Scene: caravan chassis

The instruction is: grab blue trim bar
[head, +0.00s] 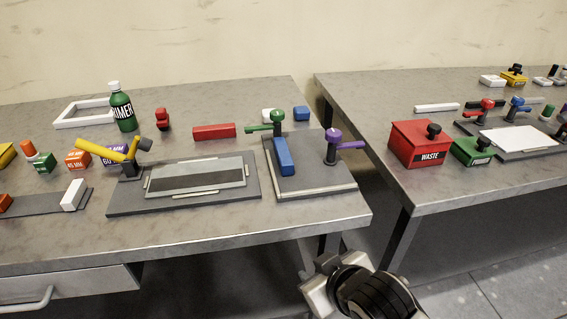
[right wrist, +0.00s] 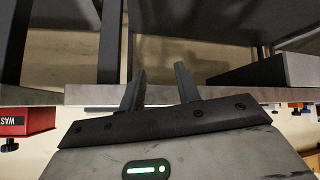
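The blue trim bar (head: 283,157) lies on the grey fixture plate (head: 312,190) at the right of the near table, beside a green-handled clamp (head: 276,122). A purple-handled clamp (head: 334,145) stands on the same plate to its right. My right gripper (head: 316,281) is low in front of the table's front edge, well apart from the bar. The right wrist view shows its two fingers (right wrist: 160,88) spread with nothing between them. The bar cannot be made out in the right wrist view. My left gripper is not in view.
A second table with a red waste box (head: 420,144) and a green box (head: 472,151) stands at the right, across a gap. A red bar (head: 214,131), a small blue block (head: 301,113) and a green bottle (head: 122,108) stand behind the fixtures. A yellow-handled clamp (head: 118,152) is at left.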

